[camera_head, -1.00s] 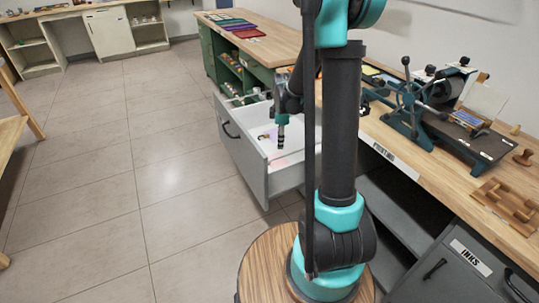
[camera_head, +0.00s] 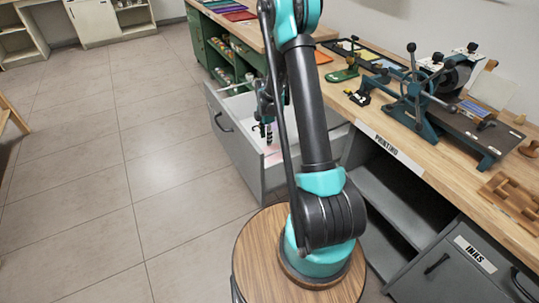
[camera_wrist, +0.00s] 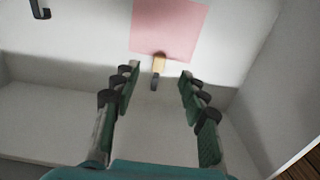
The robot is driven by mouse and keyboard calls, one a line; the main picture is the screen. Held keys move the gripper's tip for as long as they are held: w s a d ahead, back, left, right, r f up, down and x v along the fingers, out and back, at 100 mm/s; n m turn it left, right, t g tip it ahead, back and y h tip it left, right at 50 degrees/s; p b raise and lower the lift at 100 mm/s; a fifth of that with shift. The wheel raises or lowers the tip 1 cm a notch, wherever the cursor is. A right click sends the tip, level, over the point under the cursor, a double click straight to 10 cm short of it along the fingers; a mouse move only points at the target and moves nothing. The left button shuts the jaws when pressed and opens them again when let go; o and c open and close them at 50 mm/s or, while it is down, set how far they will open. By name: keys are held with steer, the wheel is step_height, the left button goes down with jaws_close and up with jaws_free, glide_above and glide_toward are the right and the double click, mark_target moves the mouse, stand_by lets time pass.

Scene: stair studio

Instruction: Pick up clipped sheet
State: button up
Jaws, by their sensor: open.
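The clipped sheet is a pink sheet (camera_wrist: 170,30) with a small tan clip (camera_wrist: 159,64) at its near edge, seen in the wrist view. A small dark piece shows at the clip's near end. In the head view a bit of the pink sheet (camera_head: 273,159) shows inside the open drawer (camera_head: 238,160). My gripper (camera_wrist: 159,84) is open, its two fingers on either side of the clip's near end in the picture, with nothing held. I cannot tell the height left between them. In the head view my gripper (camera_head: 266,137) is over the drawer, near its front.
Pale drawer walls stand close around my gripper. The wooden bench (camera_head: 378,118) runs along the right, with a press (camera_head: 425,105) on it. A grey cabinet (camera_head: 470,262) stands below at right.

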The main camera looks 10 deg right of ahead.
step_height(320, 180, down, 4)
steer(key=shift+r, duration=0.1)
steer(key=shift+s+a+f, duration=0.1)
steer(key=shift+a+f, duration=0.1)
steer(key=shift+f, duration=1.15)
steer(key=shift+s+a+f, duration=0.1)
steer(key=shift+a+f, duration=0.05)
steer(key=shift+f, duration=1.2)
steer(key=shift+c, duration=0.5)
steer(key=c, duration=0.8)
